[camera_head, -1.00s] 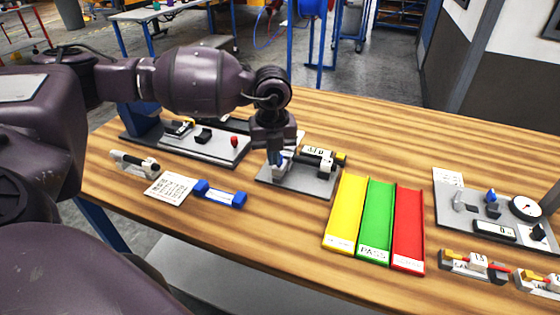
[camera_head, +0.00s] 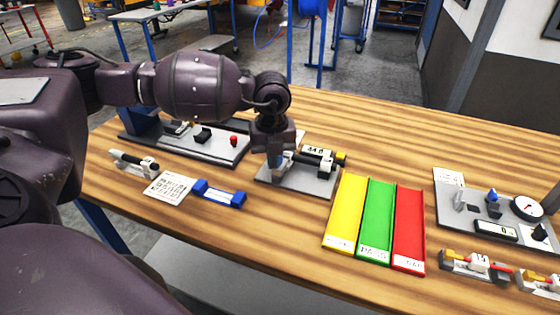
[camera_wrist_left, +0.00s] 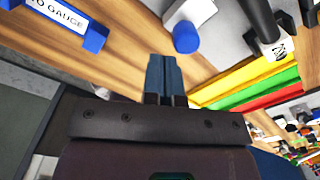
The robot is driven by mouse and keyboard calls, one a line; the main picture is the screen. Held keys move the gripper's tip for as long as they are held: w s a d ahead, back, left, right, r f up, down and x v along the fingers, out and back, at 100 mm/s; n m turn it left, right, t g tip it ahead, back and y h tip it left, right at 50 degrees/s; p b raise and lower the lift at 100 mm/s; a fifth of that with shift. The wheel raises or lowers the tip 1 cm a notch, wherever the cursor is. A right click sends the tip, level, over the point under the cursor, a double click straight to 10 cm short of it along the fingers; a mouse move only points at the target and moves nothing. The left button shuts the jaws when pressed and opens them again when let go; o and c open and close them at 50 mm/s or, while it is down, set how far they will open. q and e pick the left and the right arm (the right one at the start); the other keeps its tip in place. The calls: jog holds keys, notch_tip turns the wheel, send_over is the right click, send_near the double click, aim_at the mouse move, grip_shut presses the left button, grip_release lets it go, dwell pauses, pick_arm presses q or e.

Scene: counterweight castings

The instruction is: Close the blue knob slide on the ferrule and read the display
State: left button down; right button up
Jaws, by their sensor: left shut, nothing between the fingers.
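A grey gauge plate (camera_head: 300,182) lies near the middle of the bench, with a black cylindrical part and clamp (camera_head: 322,162) on it. Its small display (camera_head: 317,150) faces me behind them; digits show but are too small to read surely. My left gripper (camera_head: 275,163) is low over the plate's left end and hides part of the slide. In the left wrist view the gripper's blue fingers (camera_wrist_left: 165,75) are together and empty. The blue knob (camera_wrist_left: 186,38) is just right of the fingertips there, apart from them in the picture. I cannot make out the ferrule. My right gripper is not in view.
Yellow (camera_head: 346,212), green (camera_head: 376,220) and red (camera_head: 409,228) trays lie right of the plate. A blue-ended gauge (camera_head: 219,194) and a printed card (camera_head: 169,186) lie left. Another fixture (camera_head: 190,145) stands behind left; a dial fixture (camera_head: 492,215) is far right.

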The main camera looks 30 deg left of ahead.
pick_arm(q)
jog(key=shift+f, duration=0.85)
jog(key=shift+s+f+b, duration=0.1)
jog(key=shift+f+b, duration=0.1)
jog(key=shift+b, duration=0.1)
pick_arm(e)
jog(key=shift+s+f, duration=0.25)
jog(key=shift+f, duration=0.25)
